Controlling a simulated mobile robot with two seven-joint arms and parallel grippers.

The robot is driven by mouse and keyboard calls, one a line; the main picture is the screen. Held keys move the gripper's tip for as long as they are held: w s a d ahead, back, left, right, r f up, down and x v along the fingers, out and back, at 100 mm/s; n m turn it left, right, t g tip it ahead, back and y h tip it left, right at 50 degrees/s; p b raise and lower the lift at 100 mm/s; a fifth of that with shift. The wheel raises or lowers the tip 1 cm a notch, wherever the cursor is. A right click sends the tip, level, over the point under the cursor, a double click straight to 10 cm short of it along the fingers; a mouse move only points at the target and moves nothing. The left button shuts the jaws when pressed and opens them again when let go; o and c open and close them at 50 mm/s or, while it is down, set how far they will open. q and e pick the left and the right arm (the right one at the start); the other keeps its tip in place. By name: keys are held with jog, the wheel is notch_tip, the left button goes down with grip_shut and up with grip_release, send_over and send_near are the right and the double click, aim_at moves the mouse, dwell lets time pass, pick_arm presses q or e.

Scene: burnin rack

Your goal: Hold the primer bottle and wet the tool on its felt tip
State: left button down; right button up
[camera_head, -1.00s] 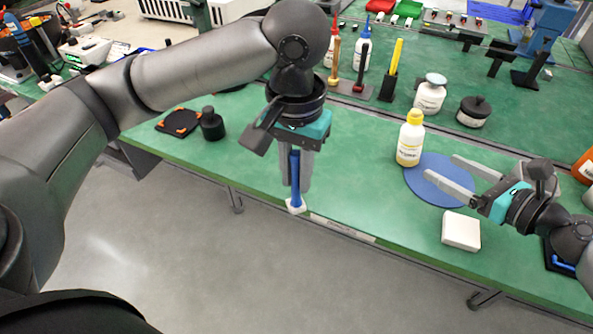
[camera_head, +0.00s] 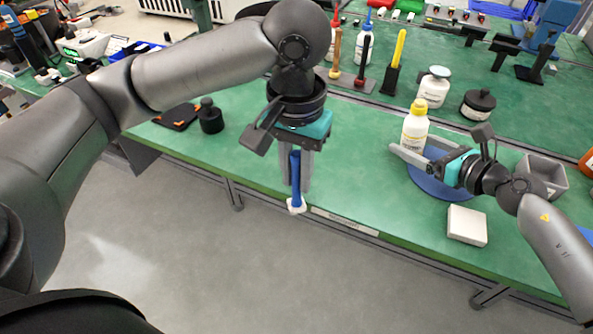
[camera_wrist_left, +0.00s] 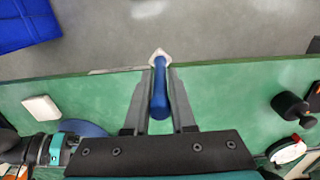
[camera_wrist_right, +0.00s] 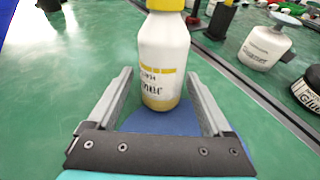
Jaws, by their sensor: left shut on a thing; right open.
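The primer bottle (camera_head: 414,128) is white with a yellow cap and a yellow-banded label. It stands upright at the edge of a round blue mat (camera_head: 440,186). My right gripper (camera_head: 408,153) is open at the bottle, and the right wrist view shows the bottle (camera_wrist_right: 163,62) just ahead of and between the tips of the open fingers (camera_wrist_right: 163,85). My left gripper (camera_head: 296,175) is shut on a blue-handled tool (camera_head: 295,180) with a white head pointing down, held near the table's front edge. The tool also shows in the left wrist view (camera_wrist_left: 160,90). The bottle's felt tip is not visible.
A white block (camera_head: 467,225) lies near the front edge. A grey bin (camera_head: 545,175) is behind my right arm. A white jar (camera_head: 434,88) and a dark jar (camera_head: 478,104) stand behind the bottle. A black weight (camera_head: 210,118) stands at left. The middle table is clear.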

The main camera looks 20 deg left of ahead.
jog(key=c, duration=0.9)
jog(key=shift+a, duration=0.1)
dwell(0.8)
